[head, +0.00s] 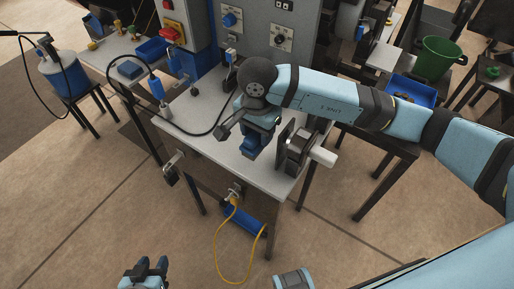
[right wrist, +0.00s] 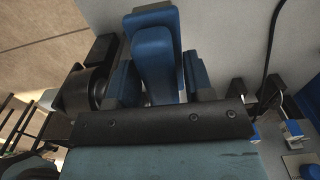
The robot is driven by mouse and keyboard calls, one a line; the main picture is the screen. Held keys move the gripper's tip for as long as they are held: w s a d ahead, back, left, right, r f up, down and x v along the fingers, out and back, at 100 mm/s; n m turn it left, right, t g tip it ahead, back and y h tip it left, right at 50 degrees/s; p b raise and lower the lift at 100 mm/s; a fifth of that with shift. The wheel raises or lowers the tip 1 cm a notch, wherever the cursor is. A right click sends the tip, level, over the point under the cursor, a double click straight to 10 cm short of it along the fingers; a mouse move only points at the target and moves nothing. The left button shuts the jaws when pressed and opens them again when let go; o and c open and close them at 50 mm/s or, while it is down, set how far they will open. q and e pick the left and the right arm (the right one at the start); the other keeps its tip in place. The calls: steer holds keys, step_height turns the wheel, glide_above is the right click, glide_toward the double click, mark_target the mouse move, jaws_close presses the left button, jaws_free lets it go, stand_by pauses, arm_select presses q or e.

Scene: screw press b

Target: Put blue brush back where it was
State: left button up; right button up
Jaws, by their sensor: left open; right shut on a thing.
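The blue brush (right wrist: 157,60) is between the fingers of my right gripper (right wrist: 158,85) in the right wrist view, with its blue body reaching out past the fingertips. In the head view my right gripper (head: 258,128) points down over the pale worktable (head: 207,142), and the brush (head: 250,153) shows at its lower end. Whether the brush touches the tabletop is unclear; its bristles cannot be made out. My left gripper (head: 152,268) is open and empty at the bottom of the head view, low in front of the table.
A black clamp-like fixture (head: 298,146) stands on the table just right of the brush. A grey machine panel (head: 268,42) rises behind. A black cable (head: 128,104) loops at the left. A yellow cable (head: 217,252) hangs at the front. The table's left part is mostly clear.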

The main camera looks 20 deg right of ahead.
mark_target(257, 142)
step_height(257, 142, down, 4)
steer(key=shift+r, duration=0.2)
step_height(257, 142, down, 4)
steer(key=shift+r, duration=0.25)
steer(key=shift+f, duration=0.2)
steer(key=o, duration=1)
